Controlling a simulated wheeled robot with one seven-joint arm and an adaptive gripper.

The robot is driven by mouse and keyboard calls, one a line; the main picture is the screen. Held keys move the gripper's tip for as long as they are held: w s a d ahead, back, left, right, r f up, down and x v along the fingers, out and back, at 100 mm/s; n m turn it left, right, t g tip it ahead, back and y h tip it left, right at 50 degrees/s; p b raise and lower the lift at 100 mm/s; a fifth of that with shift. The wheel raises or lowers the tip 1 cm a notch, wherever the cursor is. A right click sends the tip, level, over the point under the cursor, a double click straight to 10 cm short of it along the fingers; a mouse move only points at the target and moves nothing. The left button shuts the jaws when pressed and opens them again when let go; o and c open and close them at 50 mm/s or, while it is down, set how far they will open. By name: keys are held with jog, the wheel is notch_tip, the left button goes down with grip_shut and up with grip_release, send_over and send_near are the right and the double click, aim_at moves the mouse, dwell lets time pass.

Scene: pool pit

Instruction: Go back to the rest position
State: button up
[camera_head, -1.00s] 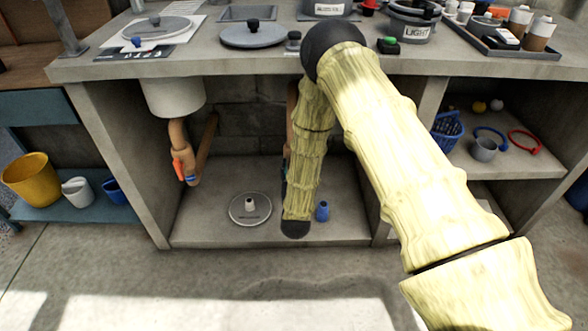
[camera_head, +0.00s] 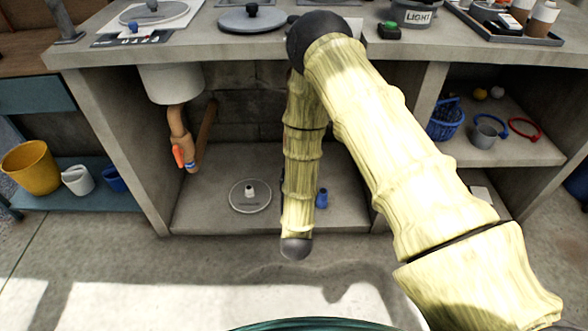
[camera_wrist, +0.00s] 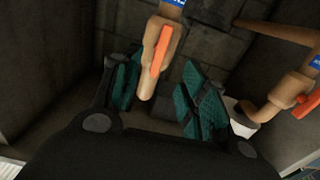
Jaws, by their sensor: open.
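My gripper (camera_wrist: 162,68) shows in the wrist view, with two teal-padded fingers spread apart and nothing held. A tan pipe with an orange lever (camera_wrist: 158,50) appears in the gap between the fingers; I cannot tell its exact distance. In the head view my arm bends down in front of the open cabinet, and its lower end hides the gripper.
The concrete counter (camera_head: 220,50) overhangs the cabinet. A tan pipe with an orange valve (camera_head: 178,155) hangs at the left. A round grey lid (camera_head: 250,196) and a blue object (camera_head: 322,198) are on the cabinet floor. A teal rim (camera_head: 310,324) shows at the bottom.

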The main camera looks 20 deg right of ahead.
jog(key=shift+s+a, duration=0.2)
jog(key=shift+s, duration=0.5)
jog(key=s+d+f+n+g+y, duration=0.2)
jog(key=s+f+g+y, duration=0.2)
jog(key=s+f+g, duration=0.8)
jog(key=s+d+f+g+y, duration=0.1)
jog(key=s+f+g, duration=0.2)
jog(key=s, duration=1)
jog(key=s+f+g, duration=0.3)
jog(key=s, duration=1)
notch_tip(320, 180, up, 28)
jog(key=p, duration=2.8)
jog(key=shift+w+d+f+t, duration=0.15)
jog(key=shift+w+t, duration=0.15)
jog(key=shift+w, duration=0.1)
